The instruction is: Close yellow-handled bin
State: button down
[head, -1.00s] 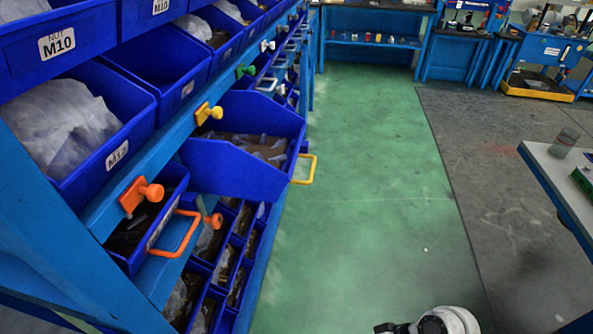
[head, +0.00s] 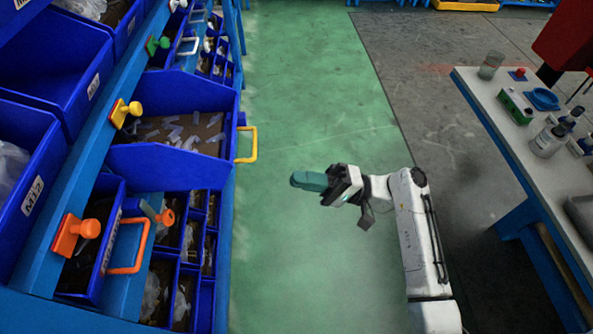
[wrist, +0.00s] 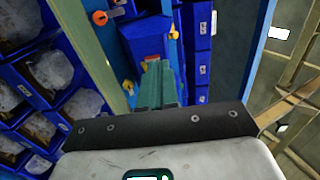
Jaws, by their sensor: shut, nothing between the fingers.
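The yellow-handled bin (head: 165,167) is a blue drawer, pulled out from the rack on the left in the head view, with pale pieces inside. Its yellow handle (head: 252,145) is on its right end, over the green floor. My gripper (head: 302,180) has teal fingers, shut and empty. It is to the right of the handle and lower in the picture, apart from it, pointing left. In the wrist view the teal fingers (wrist: 156,84) point toward a blue bin (wrist: 145,38) with small yellow parts near it; which bin it is, I cannot be sure.
An orange-handled bin (head: 96,225) sits nearer on the rack, its orange handle (head: 128,248) sticking out. Small blue compartments (head: 190,290) lie below. A white-topped bench (head: 500,105) stands on the right. Green floor (head: 300,80) is clear between rack and bench.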

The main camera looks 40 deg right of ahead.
aim_at(179, 187)
jog(key=p+x, duration=0.2)
jog(key=x, duration=0.9)
jog(key=shift+a+p, duration=0.2)
jog(key=shift+p, duration=0.1)
jog(key=shift+w+r, duration=0.1)
jog(key=w+a+b, duration=0.1)
jog(key=w+a, duration=0.1)
jog(key=a, duration=0.1)
jog(key=w+a+b, duration=0.2)
jog(key=w+a, duration=0.1)
jog(key=a, duration=0.1)
jog(key=w+a+b, duration=0.1)
jog(key=w+a, duration=0.2)
jog(key=a, duration=0.1)
jog(key=shift+w+a+b, duration=0.15)
jog(key=shift+a+b, duration=0.1)
jog(key=shift+b, duration=0.05)
jog(key=shift+w+a, duration=0.2)
jog(key=shift+a, duration=0.1)
